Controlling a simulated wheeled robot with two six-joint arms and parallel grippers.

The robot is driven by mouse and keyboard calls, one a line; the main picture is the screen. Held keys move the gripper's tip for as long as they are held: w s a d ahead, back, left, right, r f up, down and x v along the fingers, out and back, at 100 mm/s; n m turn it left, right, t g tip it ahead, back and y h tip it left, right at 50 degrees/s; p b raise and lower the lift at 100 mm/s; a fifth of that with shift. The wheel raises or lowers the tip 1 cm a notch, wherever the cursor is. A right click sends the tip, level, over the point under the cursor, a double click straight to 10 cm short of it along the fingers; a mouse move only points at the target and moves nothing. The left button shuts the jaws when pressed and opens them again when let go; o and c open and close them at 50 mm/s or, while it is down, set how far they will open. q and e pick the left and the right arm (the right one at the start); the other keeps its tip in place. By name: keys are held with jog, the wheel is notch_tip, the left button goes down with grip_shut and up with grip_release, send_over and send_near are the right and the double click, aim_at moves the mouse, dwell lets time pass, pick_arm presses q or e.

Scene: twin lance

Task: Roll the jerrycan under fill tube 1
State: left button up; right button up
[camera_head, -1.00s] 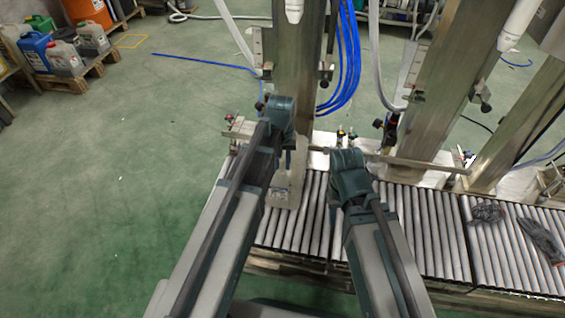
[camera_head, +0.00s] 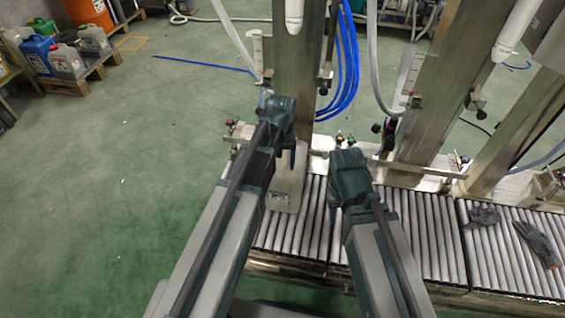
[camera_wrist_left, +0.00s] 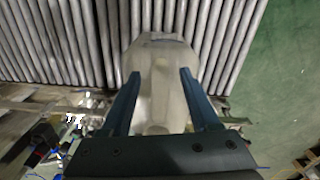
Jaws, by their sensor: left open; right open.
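A pale, translucent jerrycan (camera_head: 286,190) stands on the roller conveyor between my two arms. In the left wrist view the jerrycan (camera_wrist_left: 158,100) lies between the spread fingers of my left gripper (camera_wrist_left: 161,74), with a visible gap at the fingertips. In the head view my left gripper (camera_head: 284,122) is above the jerrycan's back part and hides some of it. My right gripper (camera_head: 349,172) is to the right of the jerrycan over the rollers; its fingers are hidden by its own wrist. White fill tubes hang at the top, one (camera_head: 293,14) behind the jerrycan and another (camera_head: 516,32) at the right.
The roller conveyor (camera_head: 432,235) runs to the right, where two grey gloves (camera_head: 539,243) (camera_head: 484,215) lie on it. A metal column (camera_head: 292,80) and blue hoses (camera_head: 349,70) stand behind. Cans on a pallet (camera_head: 72,85) are far left.

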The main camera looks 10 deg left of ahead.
pick_arm(q)
notch_tip(320, 180, up, 11)
jog(key=p, duration=1)
jog(key=s+d+r+m+p, duration=0.3)
jog(key=s+d+r+p, duration=0.1)
jog(key=s, duration=0.4)
jog(key=s+d+r+m+y+p, duration=0.1)
jog(key=s+d+r+m+p, duration=0.1)
jog(key=s+r+p, duration=0.4)
jog(key=shift+s+d+r+m, duration=0.35)
jog(key=shift+s+d+m, duration=0.05)
jog(key=shift+s+d, duration=0.5)
